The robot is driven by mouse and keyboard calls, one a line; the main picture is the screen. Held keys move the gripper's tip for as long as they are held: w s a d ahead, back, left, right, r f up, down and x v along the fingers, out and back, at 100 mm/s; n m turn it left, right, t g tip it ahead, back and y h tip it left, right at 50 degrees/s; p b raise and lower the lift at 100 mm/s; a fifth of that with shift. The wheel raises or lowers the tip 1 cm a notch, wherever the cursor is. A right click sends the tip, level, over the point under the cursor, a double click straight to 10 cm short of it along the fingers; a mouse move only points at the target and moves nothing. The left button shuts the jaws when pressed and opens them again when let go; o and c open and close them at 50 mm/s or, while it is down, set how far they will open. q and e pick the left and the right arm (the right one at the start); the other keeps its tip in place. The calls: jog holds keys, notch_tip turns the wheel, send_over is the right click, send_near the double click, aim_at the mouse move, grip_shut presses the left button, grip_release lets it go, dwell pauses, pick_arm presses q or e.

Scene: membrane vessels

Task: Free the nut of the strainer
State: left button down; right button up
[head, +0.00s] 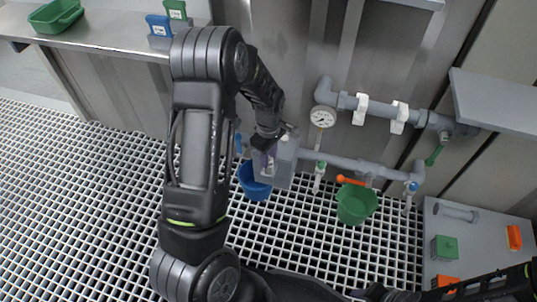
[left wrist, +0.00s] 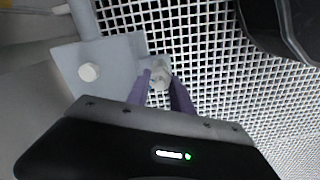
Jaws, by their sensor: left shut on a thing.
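My left arm reaches down from the top of the head view to a grey block-like fitting (head: 285,167) on the pipe, which I take to be the strainer. My left gripper (head: 268,158) is at the block's left side, partly hidden by my own wrist. In the left wrist view the two purple fingers (left wrist: 160,92) are shut on a small pale nut (left wrist: 160,74) beside the grey plate (left wrist: 115,58). Whether the nut is loose cannot be told. My right arm crosses the bottom right of the head view; its gripper does not show.
A blue bucket (head: 254,184) stands below the block and a green bucket (head: 356,204) to its right. A gauge (head: 322,117), an orange lever (head: 350,181) and grey pipes (head: 345,162) are close by. A grey bench (head: 482,238) stands at right; the floor is open grating.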

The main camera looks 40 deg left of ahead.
pick_arm(q)
jog(key=shift+n, duration=0.6)
jog(key=c, duration=1.1)
grip_release()
jog(key=shift+r+p, duration=0.1)
jog(key=shift+p, duration=0.2)
notch_tip(320, 180, up, 8)
jog(key=shift+f+p, duration=0.2)
jog(key=shift+p, duration=1.05)
